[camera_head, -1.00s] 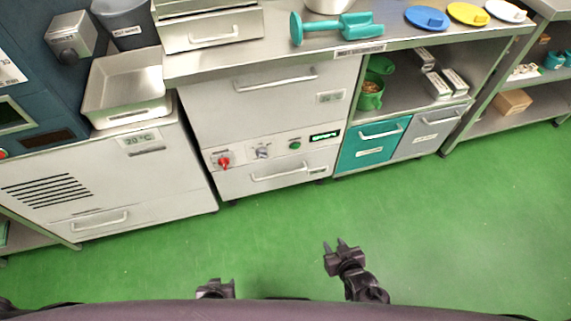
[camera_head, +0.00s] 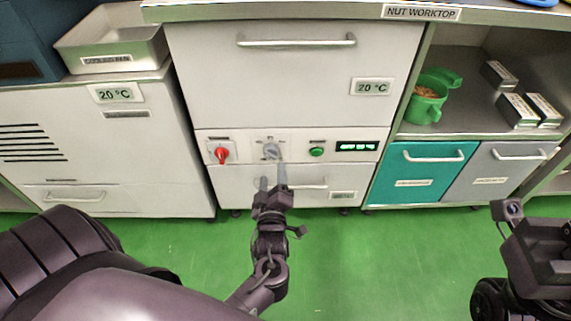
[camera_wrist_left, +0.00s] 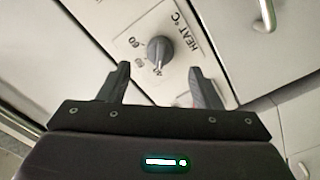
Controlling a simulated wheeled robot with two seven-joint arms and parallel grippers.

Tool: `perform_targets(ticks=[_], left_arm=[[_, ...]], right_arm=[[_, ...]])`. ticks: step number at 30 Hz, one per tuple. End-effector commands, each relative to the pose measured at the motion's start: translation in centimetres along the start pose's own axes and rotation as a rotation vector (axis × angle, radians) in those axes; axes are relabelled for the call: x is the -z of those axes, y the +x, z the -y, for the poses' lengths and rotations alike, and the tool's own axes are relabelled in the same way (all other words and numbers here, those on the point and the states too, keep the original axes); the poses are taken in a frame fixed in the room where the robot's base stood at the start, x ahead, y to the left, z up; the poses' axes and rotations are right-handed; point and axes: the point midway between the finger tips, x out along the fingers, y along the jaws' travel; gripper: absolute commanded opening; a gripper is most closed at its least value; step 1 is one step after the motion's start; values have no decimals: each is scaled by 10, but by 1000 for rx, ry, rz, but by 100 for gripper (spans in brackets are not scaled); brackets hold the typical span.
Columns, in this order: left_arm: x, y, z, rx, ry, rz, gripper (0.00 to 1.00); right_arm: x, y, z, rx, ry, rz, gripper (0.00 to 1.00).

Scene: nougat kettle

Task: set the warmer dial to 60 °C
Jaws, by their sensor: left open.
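The warmer dial (camera_head: 271,151) is a grey knob on the pale control strip of the white cabinet. In the left wrist view the dial (camera_wrist_left: 160,50) sits on a plate marked HEAT °C, its pointer mark facing down toward the fingers, near a number that looks like 40. My left gripper (camera_head: 273,182) is open and empty, just below and in front of the dial. In its wrist view the dial lies beyond and between the fingertips (camera_wrist_left: 158,78), apart from them. My right gripper's fingers do not show.
A red knob (camera_head: 221,154) is left of the dial; a green button (camera_head: 317,152) and a lit green display (camera_head: 357,146) are right. A drawer handle (camera_head: 297,185) runs below, close behind my fingers. Part of my right arm shows at the right edge. The green floor is clear.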

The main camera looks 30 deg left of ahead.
Motion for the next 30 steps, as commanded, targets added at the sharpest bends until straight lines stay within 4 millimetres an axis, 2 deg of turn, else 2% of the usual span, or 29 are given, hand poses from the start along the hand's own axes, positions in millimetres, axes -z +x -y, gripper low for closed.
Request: perform_targets(ticks=[6, 12, 23, 30], left_arm=[[-1, 37, 1, -2, 3, -1, 58], [-2, 62, 0, -2, 4, 2, 58], [-1, 69, 0, 1, 4, 4, 58], [-1, 69, 0, 1, 4, 4, 29]], right_arm=[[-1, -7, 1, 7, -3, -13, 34], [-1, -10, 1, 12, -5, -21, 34], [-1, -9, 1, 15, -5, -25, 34], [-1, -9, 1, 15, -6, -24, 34]])
